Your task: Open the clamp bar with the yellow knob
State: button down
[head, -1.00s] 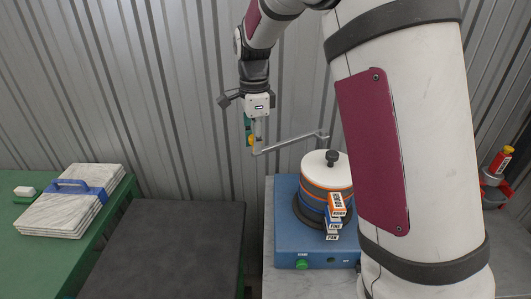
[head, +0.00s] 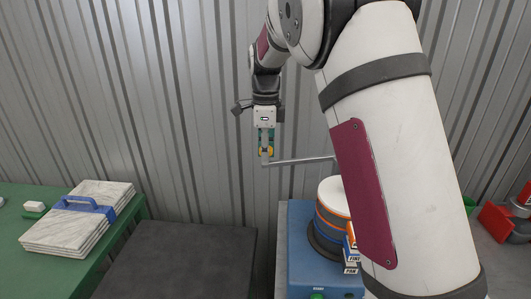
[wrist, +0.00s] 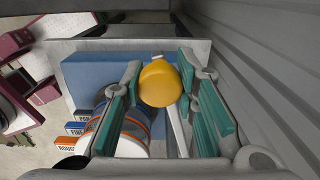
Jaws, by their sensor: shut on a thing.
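The yellow knob (head: 270,152) stands at the outer end of the clamp bar (head: 305,161), a thin grey bar. My gripper (head: 265,143) is shut on the knob from above. In the wrist view the knob (wrist: 160,86) sits between the teal finger pads, and part of the bar (wrist: 178,130) runs from it toward the bottom. In the head view the bar extends right, and its far end is hidden behind my arm. The knob end is left of the blue machine base (head: 298,245). A white-topped drum (head: 330,192) with orange and blue bands stands on the base.
Labelled blocks (head: 352,255) are at the drum's front. A dark flat surface (head: 180,265) lies left of the machine. A corrugated wall (head: 170,100) stands close behind.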

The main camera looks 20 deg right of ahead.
jog(key=c, duration=1.3)
grip_release()
jog(key=shift+d, duration=0.1)
jog(key=shift+r, duration=0.15)
notch_tip(320, 180, up, 12)
jog(key=shift+f, duration=0.1)
